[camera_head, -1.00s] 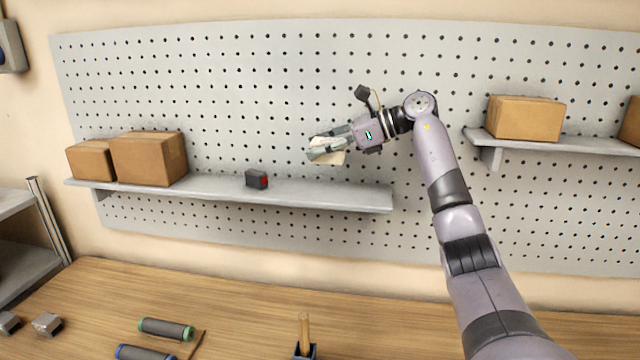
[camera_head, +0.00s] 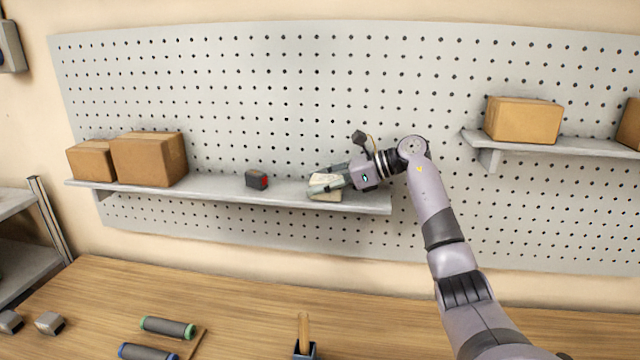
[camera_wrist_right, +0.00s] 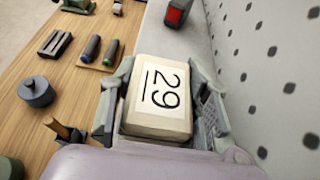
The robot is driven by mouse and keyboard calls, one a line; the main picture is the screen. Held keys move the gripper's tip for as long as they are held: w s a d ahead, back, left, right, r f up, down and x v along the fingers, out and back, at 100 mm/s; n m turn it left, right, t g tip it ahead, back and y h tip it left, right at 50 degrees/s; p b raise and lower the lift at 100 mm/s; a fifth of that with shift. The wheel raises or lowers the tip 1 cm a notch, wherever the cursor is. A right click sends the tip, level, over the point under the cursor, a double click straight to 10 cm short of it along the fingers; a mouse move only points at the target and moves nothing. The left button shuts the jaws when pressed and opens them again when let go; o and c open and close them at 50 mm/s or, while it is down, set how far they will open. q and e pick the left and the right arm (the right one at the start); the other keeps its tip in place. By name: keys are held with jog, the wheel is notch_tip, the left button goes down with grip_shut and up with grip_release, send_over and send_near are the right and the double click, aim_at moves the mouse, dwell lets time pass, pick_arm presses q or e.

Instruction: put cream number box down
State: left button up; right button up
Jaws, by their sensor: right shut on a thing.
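The cream number box (camera_head: 326,187) is between the fingers of my right gripper (camera_head: 327,182), at the right part of the left wall shelf (camera_head: 225,190). In the right wrist view the box (camera_wrist_right: 158,98) shows a white label with an underlined "29", and the fingers of my right gripper (camera_wrist_right: 160,105) close on its two sides. The box is at the shelf's height; I cannot tell whether its underside touches the shelf. My left gripper is not in view.
A small dark box with a red face (camera_head: 257,179) stands left of the gripper on the shelf. Cardboard boxes (camera_head: 148,158) fill the shelf's left end. The pegboard (camera_head: 250,90) is close behind. A wooden table (camera_head: 240,300) with reels (camera_head: 168,328) lies below.

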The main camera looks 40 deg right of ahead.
jog(key=o, duration=0.7)
jog(key=shift+f, duration=0.2)
jog(key=o, duration=0.5)
jog(key=shift+r, duration=0.15)
jog(key=shift+r, duration=0.25)
jog(key=b+v, duration=0.1)
jog(key=v, duration=0.1)
jog(key=b+v, duration=0.1)
jog(key=v, duration=0.1)
jog(key=b+v, duration=0.1)
jog(key=v, duration=0.1)
jog(key=shift+s+d+f, duration=0.2)
jog(key=shift+s+f, duration=0.05)
jog(key=shift+s, duration=0.05)
jog(key=shift+s+d+r, duration=0.2)
jog(key=shift+s, duration=0.05)
jog(key=shift+r, duration=0.1)
